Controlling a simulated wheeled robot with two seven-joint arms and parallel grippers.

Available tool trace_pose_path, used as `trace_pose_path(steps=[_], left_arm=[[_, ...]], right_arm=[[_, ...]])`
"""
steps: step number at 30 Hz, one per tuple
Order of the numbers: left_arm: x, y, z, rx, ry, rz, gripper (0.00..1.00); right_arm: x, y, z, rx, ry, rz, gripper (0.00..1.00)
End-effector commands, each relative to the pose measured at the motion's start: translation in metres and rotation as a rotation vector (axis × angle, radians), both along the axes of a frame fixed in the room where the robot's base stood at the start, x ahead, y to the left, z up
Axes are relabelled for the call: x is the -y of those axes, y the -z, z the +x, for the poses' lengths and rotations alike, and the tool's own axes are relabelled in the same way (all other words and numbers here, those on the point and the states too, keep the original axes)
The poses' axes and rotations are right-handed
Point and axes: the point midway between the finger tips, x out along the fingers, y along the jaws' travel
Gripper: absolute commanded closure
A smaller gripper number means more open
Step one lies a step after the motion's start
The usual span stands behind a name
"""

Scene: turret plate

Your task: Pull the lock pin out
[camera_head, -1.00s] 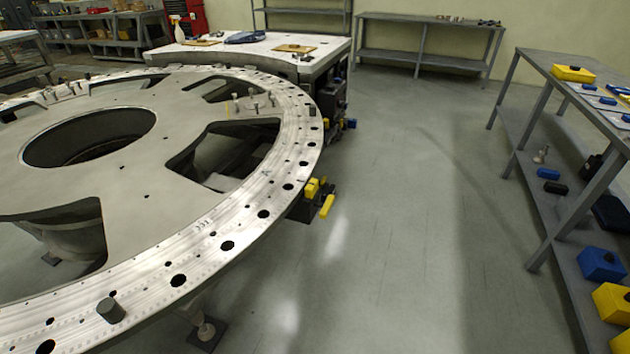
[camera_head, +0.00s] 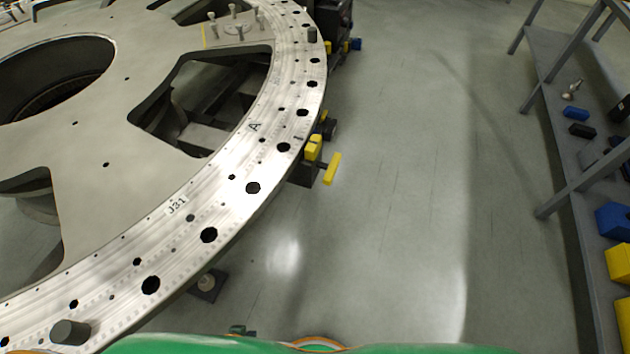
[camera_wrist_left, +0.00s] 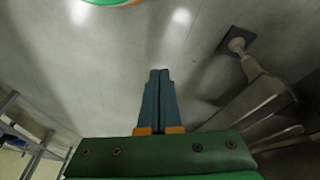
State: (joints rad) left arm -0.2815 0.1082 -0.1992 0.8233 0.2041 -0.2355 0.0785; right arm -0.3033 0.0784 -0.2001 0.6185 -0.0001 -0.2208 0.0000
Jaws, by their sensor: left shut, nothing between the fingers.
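The large round turret plate (camera_head: 95,130) fills the left of the head view, with a ring of holes along its rim. A dark block with yellow handles (camera_head: 332,168) sits at the rim's outer edge. I cannot tell which of these is the lock pin. My left gripper (camera_wrist_left: 160,73) is shut and empty in the left wrist view, over the floor and apart from the plate. My right gripper is not in view.
Several small upright pins (camera_head: 238,28) stand on the plate near the top. A grey shelf unit (camera_head: 570,165) with blue, black and yellow boxes stands at the right. The floor (camera_head: 400,180) between plate and shelf is clear. A support foot (camera_head: 207,283) stands below the rim.

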Motion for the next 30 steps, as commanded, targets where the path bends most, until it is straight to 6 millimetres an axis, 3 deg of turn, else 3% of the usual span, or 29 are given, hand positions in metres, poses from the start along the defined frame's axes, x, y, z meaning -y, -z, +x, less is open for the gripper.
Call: trace_pose_path(steps=[1, 2, 3, 4, 6, 9, 12, 15, 18, 25, 30], left_arm=[[0.008, 0.018, 0.053, 0.117, -0.116, -0.087, 1.0], [0.015, 0.012, 0.087, 0.19, -0.199, -0.162, 1.0], [0.025, -0.002, 0.13, 0.286, -0.303, -0.285, 1.0], [0.033, -0.018, 0.16, 0.352, -0.372, -0.388, 1.0], [0.054, -0.065, 0.214, 0.474, -0.494, -0.654, 1.0], [0.081, -0.143, 0.254, 0.564, -0.567, -1.026, 1.0], [0.099, -0.203, 0.262, 0.574, -0.568, -1.28, 1.0], [0.106, -0.234, 0.26, 0.563, -0.557, -1.395, 1.0], [0.107, -0.244, 0.259, 0.559, -0.556, -1.42, 1.0], [0.108, -0.244, 0.26, 0.561, -0.556, -1.416, 1.0], [0.118, -0.246, 0.278, 0.562, -0.557, -1.416, 1.0]], right_arm=[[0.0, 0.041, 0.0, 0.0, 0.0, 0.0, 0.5], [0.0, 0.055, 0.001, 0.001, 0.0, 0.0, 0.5], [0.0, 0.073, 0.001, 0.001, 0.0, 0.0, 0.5], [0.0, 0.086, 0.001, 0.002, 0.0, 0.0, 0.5], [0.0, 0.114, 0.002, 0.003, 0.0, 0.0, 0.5], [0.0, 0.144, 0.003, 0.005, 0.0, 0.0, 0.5], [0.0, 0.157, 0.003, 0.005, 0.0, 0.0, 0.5], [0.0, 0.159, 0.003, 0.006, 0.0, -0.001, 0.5], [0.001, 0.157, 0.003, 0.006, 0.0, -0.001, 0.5], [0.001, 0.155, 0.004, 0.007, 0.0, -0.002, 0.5], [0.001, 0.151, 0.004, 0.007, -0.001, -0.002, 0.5]])
